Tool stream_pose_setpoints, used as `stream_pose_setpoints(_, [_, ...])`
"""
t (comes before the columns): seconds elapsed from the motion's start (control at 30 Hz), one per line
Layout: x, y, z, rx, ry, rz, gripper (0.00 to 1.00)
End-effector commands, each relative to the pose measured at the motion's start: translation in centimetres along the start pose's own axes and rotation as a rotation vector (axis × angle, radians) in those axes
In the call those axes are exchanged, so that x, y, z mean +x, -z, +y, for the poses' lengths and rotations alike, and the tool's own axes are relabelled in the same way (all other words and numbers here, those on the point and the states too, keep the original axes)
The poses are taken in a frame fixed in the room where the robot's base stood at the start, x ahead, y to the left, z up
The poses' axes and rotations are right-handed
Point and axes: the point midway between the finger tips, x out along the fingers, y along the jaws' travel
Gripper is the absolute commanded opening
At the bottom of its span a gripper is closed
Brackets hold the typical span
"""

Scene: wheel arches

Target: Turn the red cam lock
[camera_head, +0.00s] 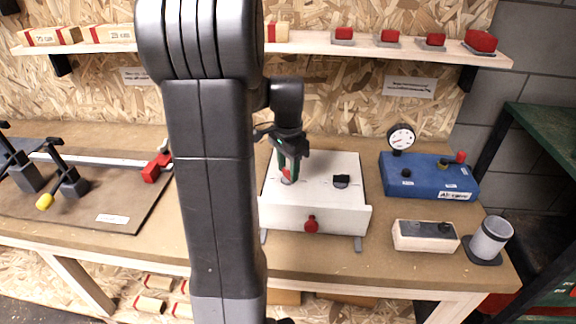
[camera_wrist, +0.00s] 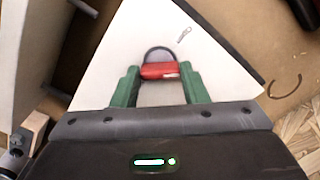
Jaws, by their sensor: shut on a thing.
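The red cam lock (camera_wrist: 158,71) sits on the top of a white box, with a dark ring around its base. In the head view a bit of the red lock (camera_head: 287,173) shows below my gripper. My gripper (camera_wrist: 158,76) has its two green fingers on either side of the red lock's handle, shut on it. In the head view my gripper (camera_head: 290,172) points down at the left part of the white box's top (camera_head: 318,190). The fingers and wrist partly hide the lock there.
A blue unit with a gauge (camera_head: 428,176), a small switch box (camera_head: 425,236) and a grey cup (camera_head: 490,238) stand right. A clamp board (camera_head: 90,200) lies left.

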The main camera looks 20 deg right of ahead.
Motion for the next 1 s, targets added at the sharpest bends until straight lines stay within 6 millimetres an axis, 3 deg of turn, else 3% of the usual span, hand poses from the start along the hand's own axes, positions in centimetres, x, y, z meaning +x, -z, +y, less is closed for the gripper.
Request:
stream_pose_setpoints(0.6, [-0.19,0.04,-0.03,-0.525,0.001,0.002,0.17])
stream_pose_setpoints(1.0, [-0.13,0.04,-0.04,-0.724,0.001,0.002,0.17])
